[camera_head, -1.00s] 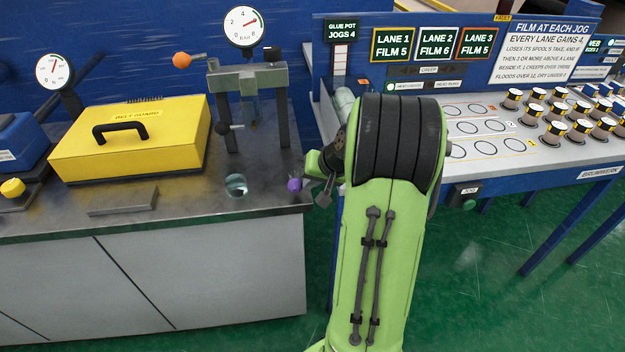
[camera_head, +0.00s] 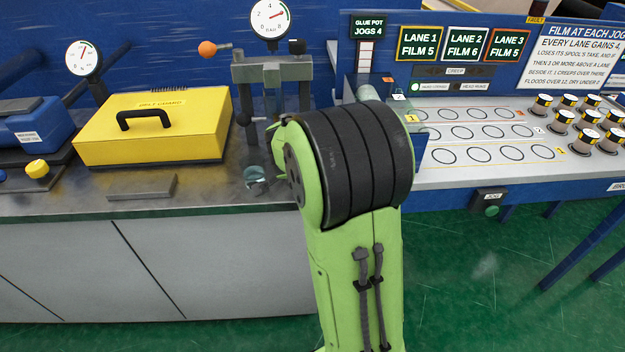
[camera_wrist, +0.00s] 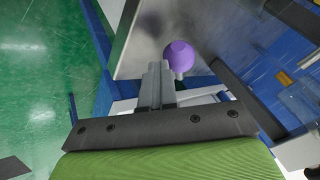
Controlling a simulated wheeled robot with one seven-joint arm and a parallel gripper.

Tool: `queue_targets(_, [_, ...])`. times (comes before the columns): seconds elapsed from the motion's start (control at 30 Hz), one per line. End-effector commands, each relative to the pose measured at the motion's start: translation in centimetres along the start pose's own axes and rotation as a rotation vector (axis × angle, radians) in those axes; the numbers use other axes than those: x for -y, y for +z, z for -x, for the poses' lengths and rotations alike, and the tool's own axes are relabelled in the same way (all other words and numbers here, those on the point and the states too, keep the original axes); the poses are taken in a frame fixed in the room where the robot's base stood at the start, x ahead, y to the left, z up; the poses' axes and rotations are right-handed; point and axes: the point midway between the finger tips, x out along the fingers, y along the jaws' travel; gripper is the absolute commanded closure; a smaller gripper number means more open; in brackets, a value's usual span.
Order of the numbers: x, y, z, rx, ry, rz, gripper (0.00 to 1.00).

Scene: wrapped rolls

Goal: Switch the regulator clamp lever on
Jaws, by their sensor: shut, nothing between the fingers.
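My gripper (camera_wrist: 157,70) is shut and empty in the wrist view, its fingertips close to a round purple knob (camera_wrist: 180,56) at the bench edge. I cannot tell whether they touch. In the head view the purple knob is hidden behind my arm. A lever with an orange ball (camera_head: 207,48) sticks out left of a grey clamp frame (camera_head: 272,72) under a round pressure gauge (camera_head: 270,17). A dark knob (camera_head: 244,119) sits lower on that frame. No label shows which of these is the regulator clamp lever.
A yellow belt guard box (camera_head: 152,137), a grey plate (camera_head: 142,187) and a small glass cup (camera_head: 254,175) are on the metal bench (camera_head: 60,205). A lane table (camera_head: 460,177) with several rolls stands right. Green floor (camera_head: 470,270) lies in front.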

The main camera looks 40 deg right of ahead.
Motion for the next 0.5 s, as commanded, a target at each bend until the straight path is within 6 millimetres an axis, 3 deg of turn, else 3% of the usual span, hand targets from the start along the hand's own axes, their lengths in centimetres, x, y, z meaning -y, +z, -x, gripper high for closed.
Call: queue_targets(0.5, [2.5, 1.2, -0.6, -0.135, 0.132, -0.276, 1.0])
